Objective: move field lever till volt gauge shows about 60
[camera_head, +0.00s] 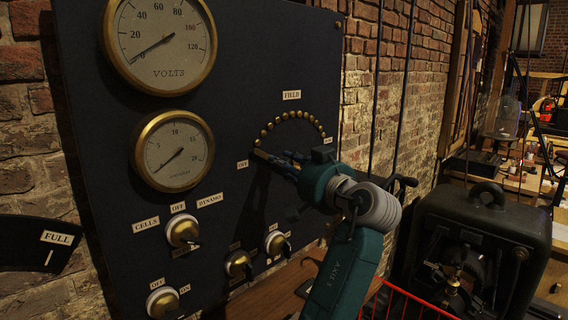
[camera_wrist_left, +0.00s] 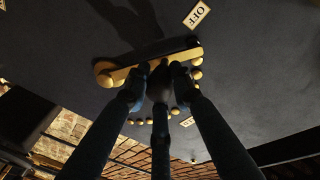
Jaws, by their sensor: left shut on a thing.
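The brass field lever (camera_head: 262,154) is on the dark panel, its visible end near the OFF label at the left end of an arc of brass studs (camera_head: 291,114). My left gripper (camera_head: 284,163) is shut on it and hides part of it. In the left wrist view the fingers (camera_wrist_left: 160,74) close around the lever (camera_wrist_left: 122,74), whose far end is beside the OFF label (camera_wrist_left: 197,14). The volt gauge (camera_head: 160,44), at the panel's top left, has its needle at about 0. My right gripper is not in view.
A smaller round gauge (camera_head: 174,150) sits below the volt gauge. Several round knobs (camera_head: 183,230) line the lower panel. A dark machine (camera_head: 478,235) stands at the right, and a brick wall (camera_head: 425,75) is behind. Red rails (camera_head: 420,301) show at the bottom.

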